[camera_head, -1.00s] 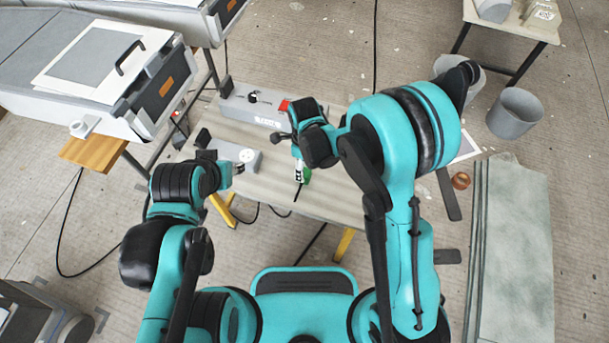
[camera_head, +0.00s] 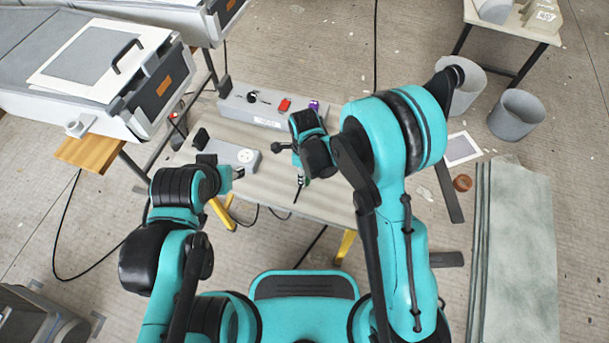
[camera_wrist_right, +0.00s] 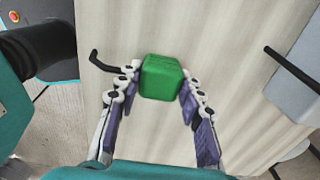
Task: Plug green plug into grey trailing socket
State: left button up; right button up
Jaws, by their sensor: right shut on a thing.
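The green plug (camera_wrist_right: 161,77) is between the two fingertips of my right gripper (camera_wrist_right: 160,82), which is shut on it. A short black cable (camera_wrist_right: 105,62) leaves it to the left in the wrist view. In the head view my right gripper (camera_head: 301,176) hangs over the front part of the table, and the plug is mostly hidden there. The grey trailing socket (camera_head: 226,152), with a round white face, lies on the table to its left, apart from it. My left gripper (camera_head: 236,172) is at the socket's front edge; its fingers are too small to read.
A long grey box (camera_head: 238,106) with a red switch (camera_head: 284,105) and a purple part (camera_head: 314,106) stands along the table's back. A grey casing (camera_wrist_right: 300,75) with a black bar shows at the wrist view's right. Bare wooden tabletop (camera_head: 268,183) lies between socket and right gripper.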

jog(key=shift+r+p, duration=0.3)
jog(key=shift+r, duration=0.25)
jog(key=r, duration=0.1)
jog(key=r+p, duration=0.2)
jog(key=r, duration=0.1)
jog(key=shift+s+d, duration=0.3)
jog(key=shift+s, duration=0.05)
jog(key=s+d+r+p, duration=0.3)
jog(key=s+d+r, duration=0.3)
jog(key=s, duration=0.2)
jog(key=shift+s, duration=0.4)
jog(key=shift+d, duration=0.1)
